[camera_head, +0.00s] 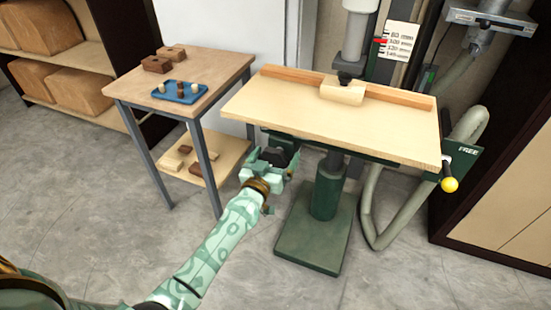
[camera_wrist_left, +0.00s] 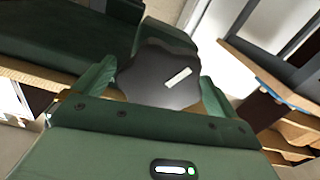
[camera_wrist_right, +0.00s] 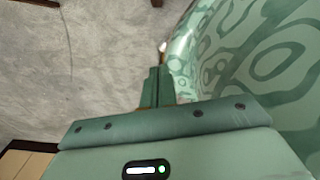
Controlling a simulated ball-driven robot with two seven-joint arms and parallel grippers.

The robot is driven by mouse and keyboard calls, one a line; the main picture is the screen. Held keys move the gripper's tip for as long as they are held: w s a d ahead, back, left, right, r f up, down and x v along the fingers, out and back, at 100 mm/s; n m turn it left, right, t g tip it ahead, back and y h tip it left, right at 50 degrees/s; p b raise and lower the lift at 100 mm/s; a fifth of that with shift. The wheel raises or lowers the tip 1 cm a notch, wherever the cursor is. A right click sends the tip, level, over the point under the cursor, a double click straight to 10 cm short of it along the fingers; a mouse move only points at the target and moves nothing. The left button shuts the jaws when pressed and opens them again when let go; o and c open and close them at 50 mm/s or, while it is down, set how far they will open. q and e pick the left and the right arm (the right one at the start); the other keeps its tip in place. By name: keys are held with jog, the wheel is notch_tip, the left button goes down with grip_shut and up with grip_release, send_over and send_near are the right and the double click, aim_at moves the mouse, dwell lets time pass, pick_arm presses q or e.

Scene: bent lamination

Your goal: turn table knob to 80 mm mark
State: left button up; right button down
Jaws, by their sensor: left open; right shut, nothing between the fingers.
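The black lobed table knob (camera_wrist_left: 158,72), with a white mark on its face, sits between the fingers of my left gripper (camera_wrist_left: 155,92). The fingers are open, one on each side; I cannot tell whether they touch it. In the head view my left gripper (camera_head: 276,163) is below the front left edge of the wooden drill table (camera_head: 330,112), and partly hides the knob (camera_head: 280,156). The white scale (camera_head: 399,41) stands behind the table, its red pointer (camera_head: 380,41) near the 100 mm label. My right gripper (camera_wrist_right: 156,86) is shut and empty in its wrist view.
A yellow-ended crank (camera_head: 449,184) hangs at the table's right edge by a sign reading FREE (camera_head: 467,150). A side table (camera_head: 215,80) with a blue tray (camera_head: 180,92) stands left. The green column base (camera_head: 315,240) is on the floor.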

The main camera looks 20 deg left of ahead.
pick_arm(q)
jog(key=shift+w, duration=0.15)
jog(key=c, duration=1)
